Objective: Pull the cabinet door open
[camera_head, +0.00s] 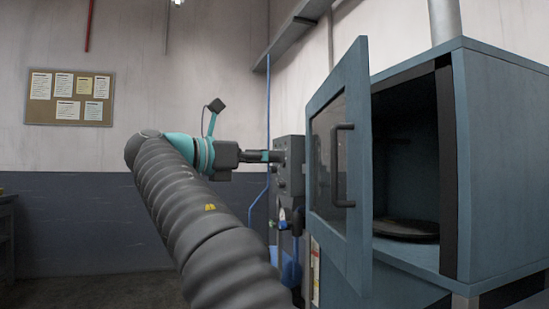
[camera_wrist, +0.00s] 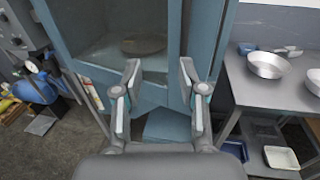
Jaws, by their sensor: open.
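The blue-grey cabinet (camera_head: 510,170) stands at the right in the head view. Its door (camera_head: 357,235), with a glass pane and a dark vertical handle (camera_head: 343,165), stands ajar at the left side, and the inside shows. A dark round pan (camera_head: 406,229) lies on the cabinet floor. My gripper (camera_head: 274,156) is left of the door, apart from the handle. In the wrist view my gripper (camera_wrist: 158,85) is open with nothing between the fingers. The door (camera_wrist: 85,50) is in front of it, and the handle cannot be made out there.
A metal table (camera_wrist: 285,95) with metal bowls (camera_wrist: 266,65) stands right of the cabinet in the wrist view. Trays (camera_wrist: 281,157) sit below it. A grey control box (camera_head: 290,165) and blue hoses are on the wall behind the door. A notice board (camera_head: 68,97) hangs at the left.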

